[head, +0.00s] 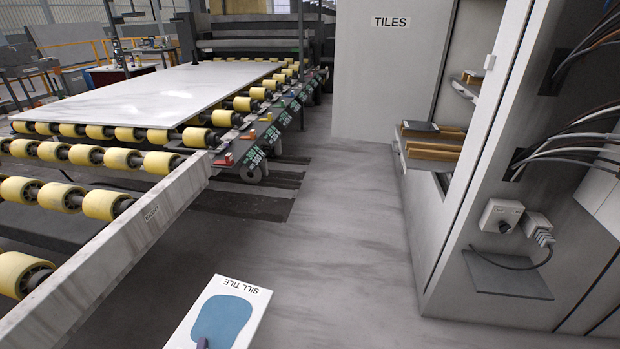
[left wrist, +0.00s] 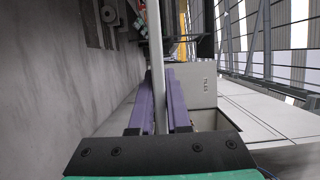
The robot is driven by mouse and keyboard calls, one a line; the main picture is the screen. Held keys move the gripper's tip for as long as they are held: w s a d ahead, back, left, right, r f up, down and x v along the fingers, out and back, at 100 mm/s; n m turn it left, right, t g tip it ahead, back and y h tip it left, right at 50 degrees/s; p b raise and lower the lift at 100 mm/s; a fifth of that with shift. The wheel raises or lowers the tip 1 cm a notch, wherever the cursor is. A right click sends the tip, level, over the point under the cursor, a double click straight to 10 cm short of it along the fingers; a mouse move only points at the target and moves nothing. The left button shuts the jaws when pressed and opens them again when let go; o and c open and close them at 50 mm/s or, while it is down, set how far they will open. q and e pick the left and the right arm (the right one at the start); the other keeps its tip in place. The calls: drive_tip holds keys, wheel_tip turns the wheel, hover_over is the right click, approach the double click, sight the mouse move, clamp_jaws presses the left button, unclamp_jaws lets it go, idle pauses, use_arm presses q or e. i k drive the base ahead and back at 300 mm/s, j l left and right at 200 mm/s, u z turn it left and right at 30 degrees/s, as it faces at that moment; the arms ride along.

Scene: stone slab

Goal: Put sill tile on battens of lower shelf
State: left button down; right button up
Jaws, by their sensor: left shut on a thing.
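The sill tile (head: 250,318) is a white slab labelled "SILL TILE", with a blue patch on its face. It is at the bottom of the head view, tilted and cut off by the frame edge. My left gripper (left wrist: 160,78) is shut on it; in the left wrist view the tile's thin edge (left wrist: 157,40) stands between the two purple fingers. In the head view only a purple fingertip shows on the blue patch. The lower shelf (head: 401,158) is in the cabinet at right, apart from the tile. Wooden battens (head: 433,152) lie on it, with a dark piece on top. My right gripper is not in view.
A roller conveyor (head: 105,205) with a large pale slab (head: 150,88) runs along the left. An upper shelf (head: 464,88) is above. A panel labelled "TILES" (head: 375,80) stands behind. A switch box and cables (head: 505,215) jut out at right. The grey floor between is clear.

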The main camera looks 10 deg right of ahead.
sight(431, 146)
drive_tip(key=i, duration=0.6)
drive_tip(key=i+z, duration=0.15)
drive_tip(key=i, duration=0.4)
drive_tip(key=i+j, duration=0.15)
drive_tip(key=i, duration=0.45)
drive_tip(key=i+j+z, duration=0.1)
drive_tip(key=i, duration=0.5)
drive_tip(key=i+j, duration=0.15)
drive_tip(key=i, duration=0.4)
drive_tip(key=l+z, duration=0.05)
